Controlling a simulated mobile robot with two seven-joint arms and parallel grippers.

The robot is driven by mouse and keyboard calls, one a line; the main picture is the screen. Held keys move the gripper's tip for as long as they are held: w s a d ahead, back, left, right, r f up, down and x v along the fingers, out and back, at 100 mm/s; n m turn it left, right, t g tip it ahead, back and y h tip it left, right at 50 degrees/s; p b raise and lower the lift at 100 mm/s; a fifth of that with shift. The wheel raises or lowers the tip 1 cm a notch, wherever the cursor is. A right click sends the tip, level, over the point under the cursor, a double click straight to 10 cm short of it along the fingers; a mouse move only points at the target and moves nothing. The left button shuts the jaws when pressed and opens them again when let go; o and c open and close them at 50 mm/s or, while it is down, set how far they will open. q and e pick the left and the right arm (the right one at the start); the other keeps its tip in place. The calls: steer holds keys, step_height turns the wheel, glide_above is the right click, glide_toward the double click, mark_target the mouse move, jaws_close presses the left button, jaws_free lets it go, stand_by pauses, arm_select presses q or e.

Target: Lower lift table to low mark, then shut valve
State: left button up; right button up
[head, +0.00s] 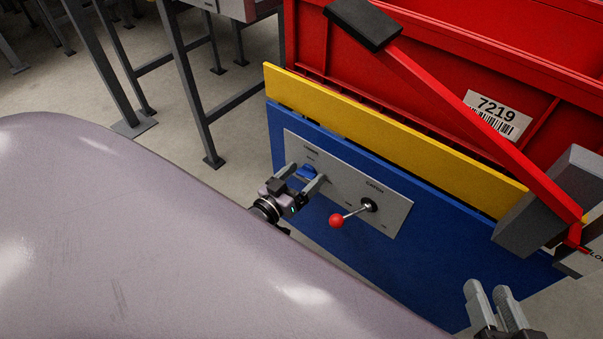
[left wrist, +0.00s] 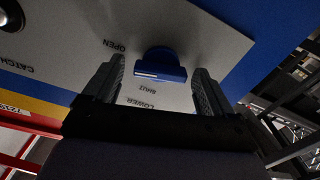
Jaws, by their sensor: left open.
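The blue valve knob (head: 306,171) sits on the grey control plate (head: 396,215). In the left wrist view the knob (left wrist: 160,65) has a white line, with OPEN and SHUT printed beside it and LOWER further down. My left gripper (head: 307,180) is open, one finger on each side of the knob, with gaps on both sides in the wrist view. The lift table's blue side (head: 430,262) and yellow edge (head: 400,145) carry a red crate (head: 440,60). A partly cut-off LOW sign (head: 596,256) is at right, beside a small red piece.
A lever with a red ball (head: 337,221) stands out from the plate near CATCH, right of my left gripper. A red bar with a black end (head: 362,22) slants across the crate to a grey block (head: 535,205). Grey metal legs (head: 185,75) stand at upper left.

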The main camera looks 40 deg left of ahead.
arm_select(q)
steer(key=c, duration=1.1)
steer(key=shift+o, duration=0.2)
